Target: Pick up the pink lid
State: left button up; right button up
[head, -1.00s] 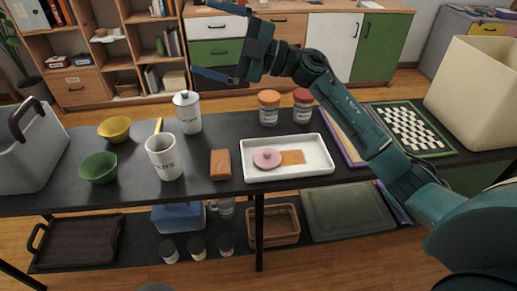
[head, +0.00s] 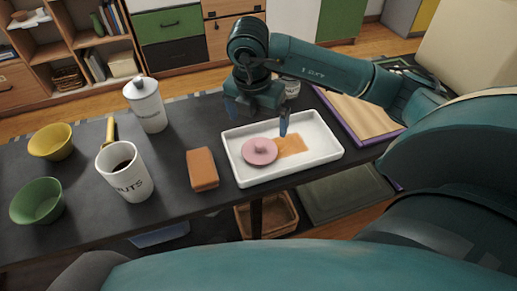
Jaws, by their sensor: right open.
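The pink lid (head: 259,152) is a flat disc with a small knob on top. It lies in the left part of a white rectangular tray (head: 332,152) on the dark table, next to an orange-brown patch (head: 291,145). My right gripper (head: 259,120) is open and points down above the back of the tray, a little behind the lid. One finger shows over the tray by the orange-brown patch; the other is partly lost against the dark table. Nothing shows between the fingers. My left gripper is not in view.
An orange-brown block (head: 202,169) lies left of the tray. A white mug (head: 125,172), a lidded white canister (head: 146,104), a yellow bowl (head: 51,142) and a green bowl (head: 38,201) stand farther left. A wooden board (head: 357,113) lies right of the tray. A jar stands partly hidden behind my arm.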

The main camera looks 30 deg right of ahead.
send_over(260, 143)
jog(key=f, duration=0.4)
jog(key=shift+a+f, duration=0.2)
jog(key=shift+a, duration=0.05)
jog(key=f, duration=0.5)
jog(key=shift+d+f, duration=0.1)
jog(key=shift+d, duration=0.1)
jog(key=c, duration=0.8)
jog(key=shift+c, duration=0.2)
